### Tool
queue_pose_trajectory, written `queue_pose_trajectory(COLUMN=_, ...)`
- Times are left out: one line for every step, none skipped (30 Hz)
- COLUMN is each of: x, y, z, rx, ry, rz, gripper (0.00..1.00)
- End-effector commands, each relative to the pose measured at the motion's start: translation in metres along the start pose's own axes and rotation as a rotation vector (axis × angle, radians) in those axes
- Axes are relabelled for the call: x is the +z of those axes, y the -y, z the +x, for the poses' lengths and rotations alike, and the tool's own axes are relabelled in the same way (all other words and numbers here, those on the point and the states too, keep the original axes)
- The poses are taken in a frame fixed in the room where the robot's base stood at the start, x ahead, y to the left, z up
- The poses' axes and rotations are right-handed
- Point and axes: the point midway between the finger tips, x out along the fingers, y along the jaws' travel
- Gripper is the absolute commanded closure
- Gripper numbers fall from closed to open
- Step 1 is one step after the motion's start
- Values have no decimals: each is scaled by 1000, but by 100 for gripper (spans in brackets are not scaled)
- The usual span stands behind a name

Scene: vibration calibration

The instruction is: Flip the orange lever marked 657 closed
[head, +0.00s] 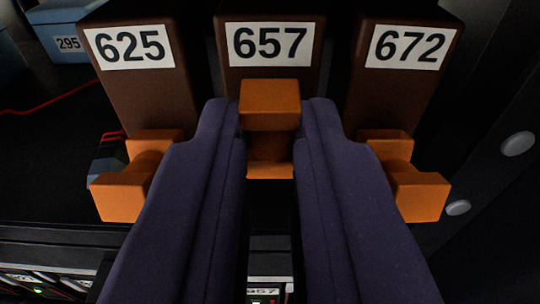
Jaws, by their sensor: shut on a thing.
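The brown block labelled 657 (271,69) stands at the top centre of the head view. Its orange lever (269,97) sits below the label, with a block-shaped end facing me. My gripper (269,118) reaches up from the bottom with two dark purple fingers, one on each side of this lever. The fingers are shut on the lever, and part of its lower body shows between them. The lever's end stands higher than the ends of the neighbouring levers.
Brown blocks 625 (140,85) and 672 (400,85) stand close on either side. Their orange levers (122,196) and (418,196) have lower ends, just outside my fingers. A blue box marked 295 (68,43) is at upper left, near a red cable (50,105).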

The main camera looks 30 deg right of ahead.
Motion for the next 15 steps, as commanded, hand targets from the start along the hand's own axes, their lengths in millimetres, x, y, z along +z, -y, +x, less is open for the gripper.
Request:
queue_pose_trajectory(x=-2, y=0, z=0, rx=0, ry=10, rz=0, gripper=100)
queue_pose_trajectory(x=-2, y=0, z=0, rx=0, ry=16, rz=0, gripper=100)
queue_pose_trajectory(x=-2, y=0, z=0, rx=0, ry=22, rz=0, gripper=100)
queue_pose_trajectory(x=-2, y=0, z=0, rx=0, ry=26, rz=0, gripper=100)
queue_pose_trajectory(x=-1, y=0, z=0, rx=0, ry=28, rz=0, gripper=100)
queue_pose_trajectory(x=-1, y=0, z=1, rx=0, ry=31, rz=0, gripper=100)
queue_pose_trajectory(x=-1, y=0, z=1, rx=0, ry=32, rz=0, gripper=100)
queue_pose_trajectory(x=-1, y=0, z=1, rx=0, ry=32, rz=0, gripper=100)
queue_pose_trajectory(x=-1, y=0, z=1, rx=0, ry=32, rz=0, gripper=100)
queue_pose_trajectory(x=0, y=0, z=1, rx=0, ry=32, rz=0, gripper=100)
queue_pose_trajectory(x=0, y=0, z=1, rx=0, ry=32, rz=0, gripper=100)
queue_pose_trajectory(x=0, y=0, z=1, rx=0, ry=32, rz=0, gripper=100)
queue_pose_trajectory(x=0, y=0, z=1, rx=0, ry=32, rz=0, gripper=100)
queue_pose_trajectory(x=0, y=0, z=1, rx=0, ry=32, rz=0, gripper=100)
queue_pose_trajectory(x=0, y=0, z=1, rx=0, ry=32, rz=0, gripper=100)
